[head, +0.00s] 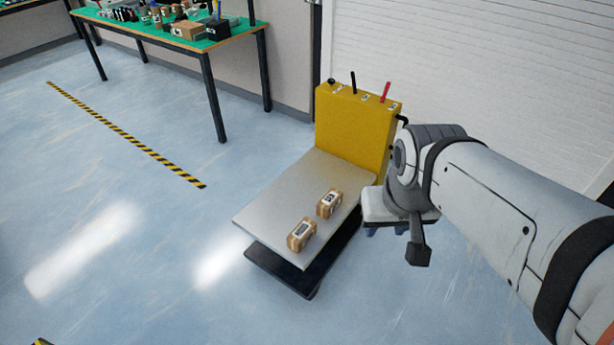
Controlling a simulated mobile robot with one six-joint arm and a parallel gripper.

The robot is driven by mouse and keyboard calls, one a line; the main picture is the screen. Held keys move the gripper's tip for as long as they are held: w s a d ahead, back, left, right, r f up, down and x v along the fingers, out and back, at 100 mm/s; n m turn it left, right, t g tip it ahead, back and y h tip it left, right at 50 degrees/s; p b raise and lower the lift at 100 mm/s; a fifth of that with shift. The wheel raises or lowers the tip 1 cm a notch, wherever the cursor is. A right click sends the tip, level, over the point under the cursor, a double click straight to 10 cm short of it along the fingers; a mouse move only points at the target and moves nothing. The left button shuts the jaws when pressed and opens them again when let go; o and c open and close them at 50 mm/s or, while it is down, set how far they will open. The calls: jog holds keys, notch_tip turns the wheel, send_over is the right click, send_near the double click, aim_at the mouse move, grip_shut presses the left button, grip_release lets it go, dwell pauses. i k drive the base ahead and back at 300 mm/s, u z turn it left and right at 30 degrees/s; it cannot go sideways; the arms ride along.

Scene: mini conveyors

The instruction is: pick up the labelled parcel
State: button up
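Two small brown parcels lie on the flat grey deck (275,207) of a yellow-backed cart. The nearer parcel (301,235) sits close to the deck's front edge and shows dark and pale markings. The farther parcel (329,204) sits a little behind and to the right, with a black-and-white label on it. The label text is too small to read. My gripper (386,230) hangs to the right of the deck, apart from both parcels. Two short bluish fingertips show below its pale body, spread apart with nothing visible between them.
The cart's yellow upright panel (352,130) carries a black and a red lever and stands behind the parcels. A green-topped table (160,35) with boxes and small items is at the back left. Open blue floor (110,200) with striped tape lies to the left.

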aim_at(303, 233)
jog(key=u, duration=0.05)
jog(key=i, duration=1)
jog(key=z, duration=0.05)
